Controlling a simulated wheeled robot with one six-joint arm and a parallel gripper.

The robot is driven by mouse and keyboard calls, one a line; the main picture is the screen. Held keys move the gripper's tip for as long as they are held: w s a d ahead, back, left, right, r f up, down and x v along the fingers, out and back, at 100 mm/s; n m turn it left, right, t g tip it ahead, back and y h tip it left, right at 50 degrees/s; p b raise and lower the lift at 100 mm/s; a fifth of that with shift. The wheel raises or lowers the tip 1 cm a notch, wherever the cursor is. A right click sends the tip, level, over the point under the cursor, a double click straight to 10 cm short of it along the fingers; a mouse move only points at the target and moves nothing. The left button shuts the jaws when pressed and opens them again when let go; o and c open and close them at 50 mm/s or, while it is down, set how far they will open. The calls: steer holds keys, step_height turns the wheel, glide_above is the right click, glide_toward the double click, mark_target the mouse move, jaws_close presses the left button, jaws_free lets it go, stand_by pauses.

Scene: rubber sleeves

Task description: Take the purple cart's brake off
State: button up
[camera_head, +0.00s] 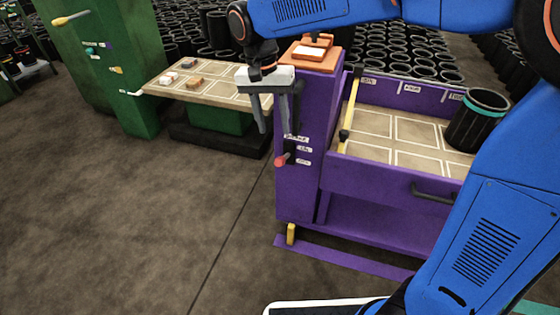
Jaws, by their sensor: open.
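The purple cart (298,190) stands right of centre, with a tall post at its left end. A short lever with a red knob (281,160) sticks out from the post's front, level with the lowest of three small white labels (304,149); the label text is too small to read surely. A yellow piece (291,233) stands low at the post's foot. My gripper (276,132) is open and empty, fingers pointing down. In the picture its fingertips are just above the red knob; they look apart from it. The right finger partly covers the post's face.
A green machine with a tray (205,85) is behind left. The floor at front left is clear.

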mark_target(279, 157)
steer(key=f, duration=0.4)
steer(key=d+f, duration=0.1)
steer(key=f, duration=0.4)
steer(key=d+f, duration=0.1)
steer(key=f, duration=0.3)
steer(key=shift+s+f, duration=0.25)
steer(key=shift+f, duration=0.15)
steer(key=shift+a, duration=0.1)
steer(key=shift+c, duration=0.4)
jaws_close()
